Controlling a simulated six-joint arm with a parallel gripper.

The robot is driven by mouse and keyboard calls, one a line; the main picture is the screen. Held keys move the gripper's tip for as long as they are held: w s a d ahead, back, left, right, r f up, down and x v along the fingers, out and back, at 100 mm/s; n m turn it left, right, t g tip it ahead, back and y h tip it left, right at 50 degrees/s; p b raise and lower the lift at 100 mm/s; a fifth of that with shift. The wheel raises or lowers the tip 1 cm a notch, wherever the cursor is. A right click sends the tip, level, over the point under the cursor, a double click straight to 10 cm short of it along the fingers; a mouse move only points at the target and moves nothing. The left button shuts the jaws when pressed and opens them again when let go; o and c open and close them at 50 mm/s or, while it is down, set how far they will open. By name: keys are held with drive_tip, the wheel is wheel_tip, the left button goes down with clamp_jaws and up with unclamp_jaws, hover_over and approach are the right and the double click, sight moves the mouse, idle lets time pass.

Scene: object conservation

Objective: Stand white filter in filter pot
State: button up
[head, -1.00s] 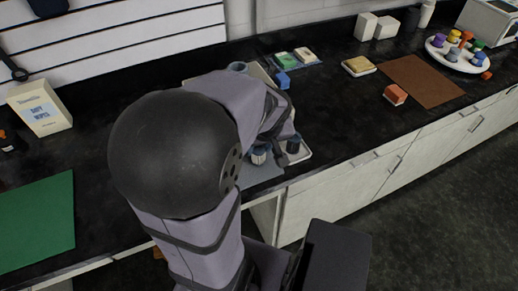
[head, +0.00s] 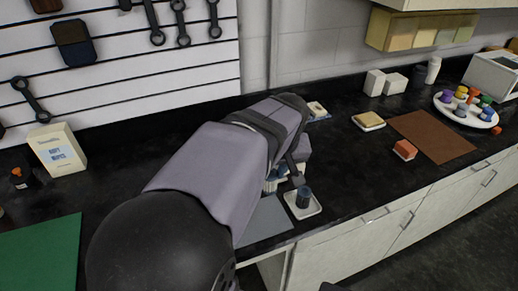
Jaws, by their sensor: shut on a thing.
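My gripper (head: 294,170) is at the end of the arm, low over the counter, just behind a dark blue cup-like piece. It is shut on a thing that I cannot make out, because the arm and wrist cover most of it. The dark blue piece (head: 304,197) stands upright on a small white tray (head: 313,210). A pale and blue piece (head: 270,185) shows partly beside the arm, left of the tray. I cannot tell the white filter or the filter pot for certain among these.
A grey mat (head: 264,222) lies in front of the arm. An orange-red block (head: 405,149) and a brown mat (head: 432,136) are to the right. A round white tray (head: 439,102) holds several coloured pieces. A green mat (head: 40,255) lies left. Dark counter is clear right of the small tray.

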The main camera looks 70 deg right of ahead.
drive_tip(key=w+d+r+m+g+p, duration=0.1)
drive_tip(key=w+d+r+m+p, duration=0.35)
drive_tip(key=d, duration=0.65)
drive_tip(key=w+d+r+m+g+p, duration=0.1)
drive_tip(key=w+d+r+p, duration=0.5)
drive_tip(key=d, duration=0.6)
drive_tip(key=w+d+f+m+g+h+p, duration=0.1)
drive_tip(key=w+d+f+m+p, duration=0.1)
drive_tip(key=w, duration=0.5)
drive_tip(key=shift+w+d+f+m+p, duration=0.25)
drive_tip(key=shift+d+f+m+p, duration=0.15)
drive_tip(key=shift+d+f+m, duration=0.4)
drive_tip(key=shift+f, duration=0.2)
drive_tip(key=shift+f, duration=0.1)
drive_tip(key=shift+f+p, duration=0.45)
drive_tip(key=shift+f, duration=4.45)
